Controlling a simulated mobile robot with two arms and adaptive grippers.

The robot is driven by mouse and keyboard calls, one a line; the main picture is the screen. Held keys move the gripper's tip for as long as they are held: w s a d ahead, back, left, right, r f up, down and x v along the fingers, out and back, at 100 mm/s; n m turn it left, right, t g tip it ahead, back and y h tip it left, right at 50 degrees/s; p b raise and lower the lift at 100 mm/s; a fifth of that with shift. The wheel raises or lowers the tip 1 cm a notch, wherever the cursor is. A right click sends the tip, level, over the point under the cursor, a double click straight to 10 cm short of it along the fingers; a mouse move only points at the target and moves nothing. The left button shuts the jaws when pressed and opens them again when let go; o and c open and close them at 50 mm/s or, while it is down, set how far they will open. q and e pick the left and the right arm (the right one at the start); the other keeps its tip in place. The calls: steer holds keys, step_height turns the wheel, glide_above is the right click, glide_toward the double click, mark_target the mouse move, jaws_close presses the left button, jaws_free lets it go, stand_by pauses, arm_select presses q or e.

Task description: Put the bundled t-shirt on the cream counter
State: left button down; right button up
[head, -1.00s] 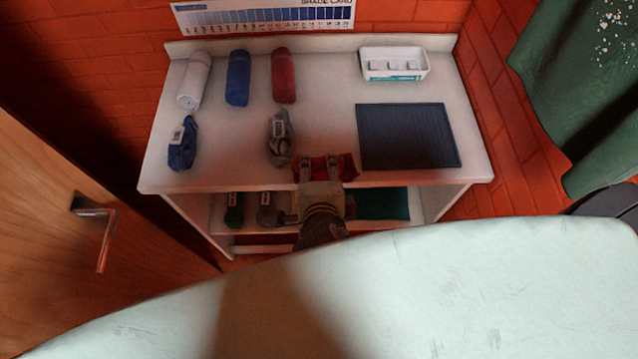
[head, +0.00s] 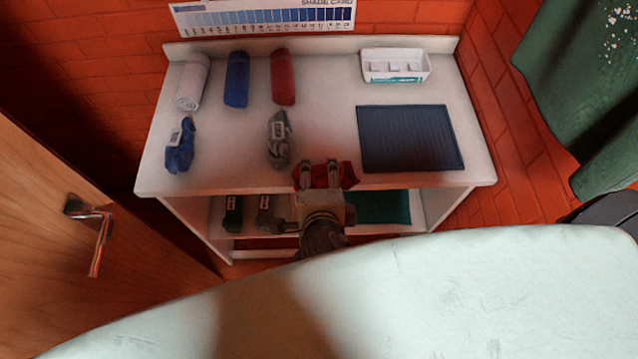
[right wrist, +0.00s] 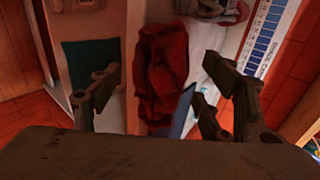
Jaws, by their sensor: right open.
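A red bundled cloth (head: 345,174) lies at the front edge of the cream counter (head: 230,180). My right gripper (head: 320,170) is at that edge, its fingers over the red bundle in the head view. In the right wrist view the fingers (right wrist: 160,92) stand wide apart, with the red bundle (right wrist: 163,75) visible between them; I cannot tell whether they touch it. A grey bundle (head: 279,142) and a blue bundle (head: 180,148), each with a white tag, lie farther left on the counter. My left gripper is not in view.
White, blue (head: 237,78) and red rolls lie at the back left. A white tray (head: 395,66) and a dark ribbed mat (head: 410,138) are on the right. The lower shelf holds dark bundles and a teal mat (head: 383,207). A pale board (head: 450,290) fills the foreground.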

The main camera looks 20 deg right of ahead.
steer(key=shift+s+r, duration=0.2)
steer(key=shift+r, duration=0.1)
steer(key=p+v, duration=0.2)
steer(key=v, duration=0.9)
steer(key=shift+s+p, duration=0.2)
steer(key=shift+p, duration=0.2)
steer(key=shift+a, duration=0.15)
